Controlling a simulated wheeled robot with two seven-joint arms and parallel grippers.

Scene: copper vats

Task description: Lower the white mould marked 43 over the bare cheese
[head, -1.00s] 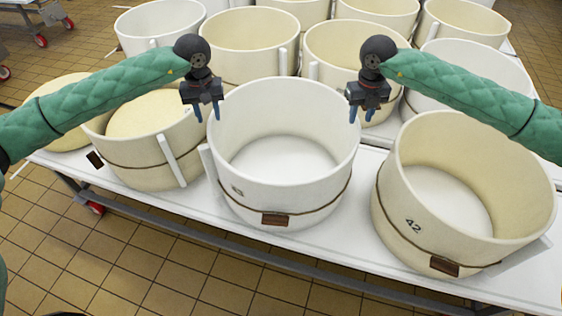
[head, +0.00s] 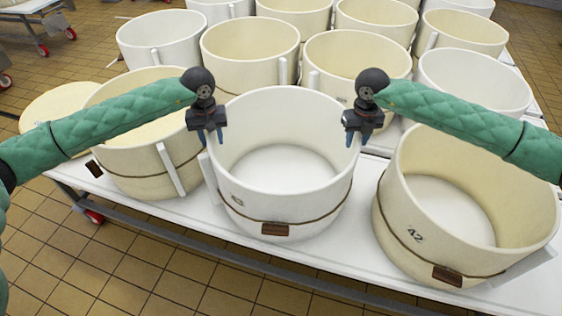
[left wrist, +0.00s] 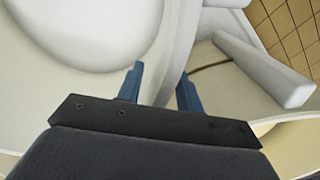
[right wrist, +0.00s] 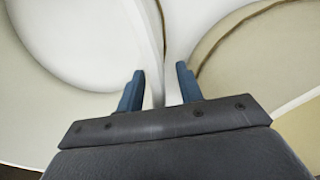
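The white mould marked 43 (head: 277,206) stands upright on the white table, front middle, open at the top with a brown cord around it. The bare cheese (head: 62,101), a pale yellow round, is at the far left, partly hidden by my left arm and a neighbouring mould. My left gripper (head: 210,138) is at the mould's left rim and my right gripper (head: 355,140) at its right rim. In the left wrist view the open fingers (left wrist: 158,88) straddle the wall. In the right wrist view the open fingers (right wrist: 160,88) also straddle it, with gaps showing.
A cream mould with cheese inside (head: 140,172) stands close on the left. The cream mould marked 42 (head: 405,225) stands on the right. Several more moulds fill the table behind. Bare white tabletop (head: 335,240) shows along the front edge, with tiled floor beyond.

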